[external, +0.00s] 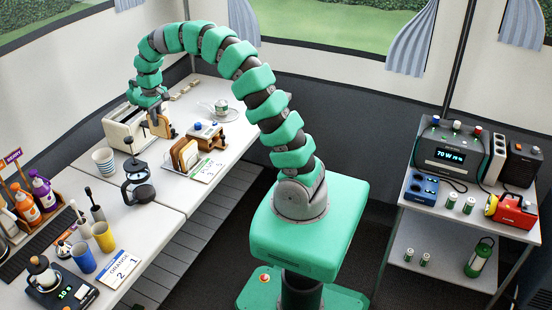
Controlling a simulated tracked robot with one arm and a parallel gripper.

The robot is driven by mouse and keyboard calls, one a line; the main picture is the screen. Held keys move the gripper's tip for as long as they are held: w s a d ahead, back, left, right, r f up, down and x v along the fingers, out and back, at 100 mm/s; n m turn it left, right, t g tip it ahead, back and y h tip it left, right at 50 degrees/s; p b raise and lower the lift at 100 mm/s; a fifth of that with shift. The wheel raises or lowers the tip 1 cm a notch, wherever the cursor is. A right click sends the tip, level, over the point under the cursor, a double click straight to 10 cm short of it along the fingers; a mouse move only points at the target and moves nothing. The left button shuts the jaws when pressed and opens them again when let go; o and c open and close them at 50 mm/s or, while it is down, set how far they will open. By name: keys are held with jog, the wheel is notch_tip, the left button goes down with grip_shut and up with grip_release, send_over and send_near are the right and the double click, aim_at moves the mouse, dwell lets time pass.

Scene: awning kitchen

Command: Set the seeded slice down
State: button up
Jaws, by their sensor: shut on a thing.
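My gripper (154,110) points down over the white table at the left. It is shut on a tan bread slice (160,127), held upright beside a cream slotted box that looks like a toaster (121,130). Seeds on the slice are too small to make out. Whether the slice touches the table or the box, I cannot tell. A wooden rack (177,171) with bread slices (187,152) in it stands to the right and nearer, next to a numbered card (207,171).
A French press (138,183) and a striped cup (104,161) stand nearer the camera. A blue-and-white device (206,130) and a jar on a saucer (222,107) are right of the gripper. Small wooden pieces (183,91) lie behind. Bare tabletop shows between the press and rack.

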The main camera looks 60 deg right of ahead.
jog(key=shift+a+f, duration=0.1)
jog(key=shift+a, duration=0.3)
jog(key=s+a+f, duration=0.5)
jog(key=a+f, duration=0.1)
jog(key=shift+s+f, duration=0.3)
jog(key=shift+f, duration=0.05)
jog(key=shift+a, duration=0.1)
